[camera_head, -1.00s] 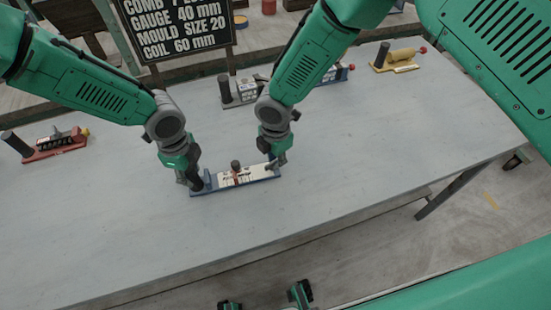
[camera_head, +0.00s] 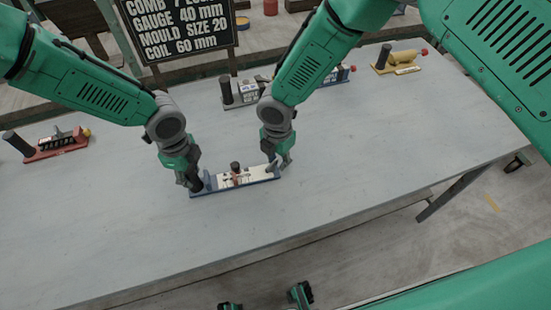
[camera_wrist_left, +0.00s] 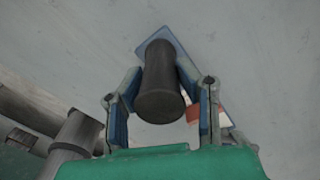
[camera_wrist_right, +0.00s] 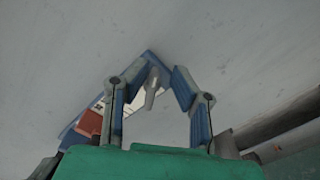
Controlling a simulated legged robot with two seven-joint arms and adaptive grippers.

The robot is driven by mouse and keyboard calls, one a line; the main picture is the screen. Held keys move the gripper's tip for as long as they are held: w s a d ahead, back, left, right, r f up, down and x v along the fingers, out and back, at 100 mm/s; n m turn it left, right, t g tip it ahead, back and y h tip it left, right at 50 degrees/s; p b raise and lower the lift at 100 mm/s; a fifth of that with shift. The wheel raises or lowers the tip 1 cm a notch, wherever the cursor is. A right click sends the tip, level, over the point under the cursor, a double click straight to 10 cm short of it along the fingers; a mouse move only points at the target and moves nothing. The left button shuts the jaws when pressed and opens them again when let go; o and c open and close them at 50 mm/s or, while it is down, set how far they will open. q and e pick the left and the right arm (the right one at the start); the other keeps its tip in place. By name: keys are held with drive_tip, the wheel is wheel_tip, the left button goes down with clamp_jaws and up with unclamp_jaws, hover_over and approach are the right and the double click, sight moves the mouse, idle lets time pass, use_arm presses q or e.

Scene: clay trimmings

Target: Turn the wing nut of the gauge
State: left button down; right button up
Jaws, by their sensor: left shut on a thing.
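The gauge (camera_head: 250,176) is a blue-edged bar with a white scale face, lying on the table. A red slider with a dark knob (camera_head: 235,167) sits near its middle. My left gripper (camera_head: 190,184) is shut on the black handle (camera_wrist_left: 160,90) at the gauge's left end. A small grey piece (camera_wrist_right: 152,86), apparently the wing nut, stands at the other end of the gauge. My right gripper (camera_wrist_right: 160,82) is open, with its fingers on either side of this piece and visible gaps. In the head view the right gripper (camera_head: 276,166) partly hides that end.
A red tool (camera_head: 55,144) lies at the left, grey (camera_head: 240,92) and yellow (camera_head: 398,65) tools at the back. A black sign (camera_head: 180,25) with white writing, reading gauge 40 mm, stands behind the table. The table (camera_head: 380,140) is clear to the right.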

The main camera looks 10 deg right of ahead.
sight(276, 160)
drive_tip(key=shift+a, duration=0.15)
use_arm(q)
drive_tip(key=shift+d, duration=0.1)
use_arm(e)
drive_tip(key=shift+r, duration=0.1)
drive_tip(key=shift+r, duration=0.3)
use_arm(q)
drive_tip(key=shift+d, duration=0.1)
use_arm(e)
wheel_tip(276, 160, up, 11)
drive_tip(key=shift+w, duration=0.1)
use_arm(q)
drive_tip(key=c, duration=1.1)
unclamp_jaws()
drive_tip(key=shift+r, duration=0.1)
